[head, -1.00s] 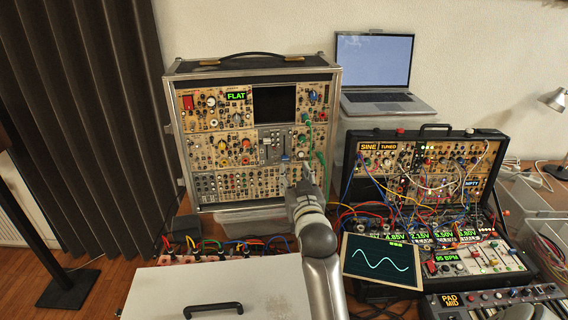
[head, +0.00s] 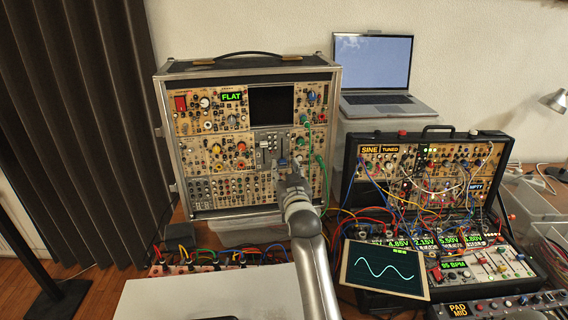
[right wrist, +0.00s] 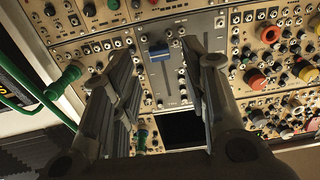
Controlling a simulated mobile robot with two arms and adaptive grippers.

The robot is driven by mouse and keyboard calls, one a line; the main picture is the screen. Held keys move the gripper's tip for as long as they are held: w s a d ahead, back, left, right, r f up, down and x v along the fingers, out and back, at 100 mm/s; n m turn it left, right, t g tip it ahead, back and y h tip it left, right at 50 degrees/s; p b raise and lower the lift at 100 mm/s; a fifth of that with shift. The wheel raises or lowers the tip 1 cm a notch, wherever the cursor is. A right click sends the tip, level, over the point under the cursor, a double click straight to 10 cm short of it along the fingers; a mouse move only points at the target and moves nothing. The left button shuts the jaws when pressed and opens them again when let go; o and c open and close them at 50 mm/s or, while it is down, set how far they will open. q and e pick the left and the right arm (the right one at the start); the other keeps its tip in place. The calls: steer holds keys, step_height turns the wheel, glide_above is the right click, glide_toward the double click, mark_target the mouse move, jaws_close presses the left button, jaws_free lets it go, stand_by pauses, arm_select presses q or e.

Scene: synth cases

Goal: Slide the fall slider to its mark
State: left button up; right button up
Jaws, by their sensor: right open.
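The slider module (head: 270,143) is a grey panel with vertical slots in the middle of the tall case. My right gripper (head: 286,168) is open in front of the panel. My left gripper is out of view.
Green cables (head: 319,165) plug in right of the sliders, with knobs and jacks all around. A second case (head: 430,137) full of patch cables, a laptop (head: 375,70) and a scope screen (head: 383,268) stand to the right. A pale lid (head: 200,295) lies front left.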

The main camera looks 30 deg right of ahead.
mark_target(283, 162)
steer(key=shift+x, duration=1.5)
steer(key=shift+r, duration=0.1)
steer(key=shift+c, duration=0.3)
jaws_close()
